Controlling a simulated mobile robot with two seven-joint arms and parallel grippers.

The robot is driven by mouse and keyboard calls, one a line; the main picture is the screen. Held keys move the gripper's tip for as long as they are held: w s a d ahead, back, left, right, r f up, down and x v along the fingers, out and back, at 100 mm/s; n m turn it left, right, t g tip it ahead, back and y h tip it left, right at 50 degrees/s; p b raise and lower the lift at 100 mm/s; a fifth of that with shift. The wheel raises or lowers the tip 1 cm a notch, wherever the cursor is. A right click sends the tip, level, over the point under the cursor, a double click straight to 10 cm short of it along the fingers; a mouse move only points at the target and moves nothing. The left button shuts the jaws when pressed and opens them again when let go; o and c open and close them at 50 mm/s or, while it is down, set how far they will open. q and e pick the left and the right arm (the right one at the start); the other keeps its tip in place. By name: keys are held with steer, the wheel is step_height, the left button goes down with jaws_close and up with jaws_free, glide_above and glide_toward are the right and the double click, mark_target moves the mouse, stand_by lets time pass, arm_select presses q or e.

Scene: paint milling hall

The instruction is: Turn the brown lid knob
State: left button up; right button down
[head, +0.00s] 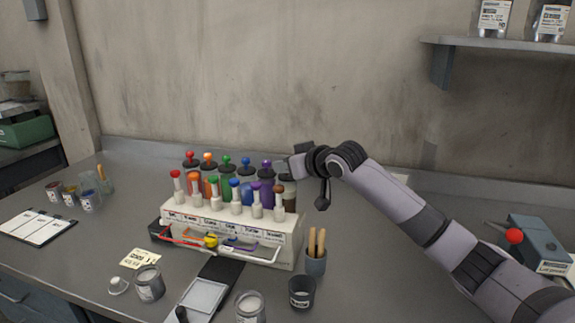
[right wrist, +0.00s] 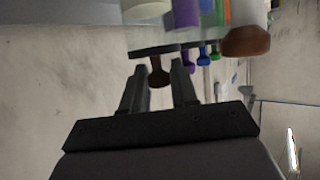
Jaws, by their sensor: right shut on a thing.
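My right gripper (head: 287,166) reaches in from the right, over the right end of the back row of jars. In the right wrist view its two fingers (right wrist: 159,74) stand on either side of the brown lid knob (right wrist: 159,72), shut on it. In the head view the gripper hides this knob; part of the jar under it (head: 289,187) shows below. A second brown knob (head: 279,188) tops a white bottle in the front row and looms large in the right wrist view (right wrist: 246,41). My left gripper is not in view.
The other jars in the back row have red (head: 190,155), orange, green, blue and purple knobs. Coloured-top bottles stand in the white rack (head: 285,255). A brush cup (head: 316,263) and a dark cup (head: 302,292) stand in front. The table (head: 375,260) is clear right of these.

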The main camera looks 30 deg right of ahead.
steer(key=m+h, duration=0.5)
steer(key=shift+a+f+g+h, duration=0.1)
steer(key=shift+a+g+h, duration=0.05)
steer(key=shift+g+h, duration=0.25)
steer(key=shift+m+g+h, duration=0.5)
steer(key=shift+m+h, duration=0.7)
steer(key=c, duration=1)
jaws_free()
steer(key=shift+o, duration=0.2)
steer(key=b+v, duration=0.1)
steer(key=v, duration=0.6)
steer(key=shift+c, duration=0.2)
